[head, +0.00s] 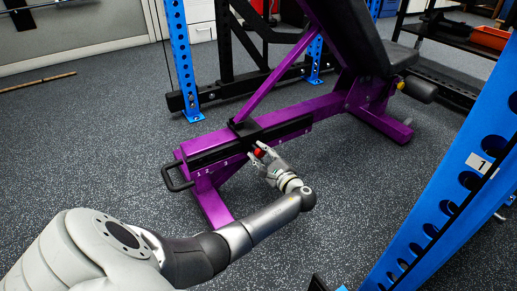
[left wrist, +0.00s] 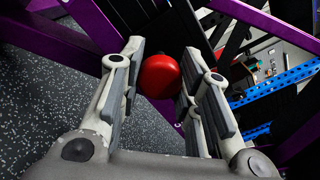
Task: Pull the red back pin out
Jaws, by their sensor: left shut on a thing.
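The red back pin (head: 259,152) has a round red knob and sits at the side of the purple bench's base rail (head: 225,142), near the foot of the back support strut. In the left wrist view the red knob (left wrist: 160,76) lies between the two fingers near their tips. My left gripper (head: 261,156) is shut on the knob, and it also shows in the left wrist view (left wrist: 157,80). The pin's shaft is hidden behind the knob. My right gripper is not in view.
The black bench backrest (head: 352,35) is raised at a slant. A black handle (head: 176,178) sticks out at the rail's left end. Blue rack uprights stand at the back left (head: 181,60) and front right (head: 440,205).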

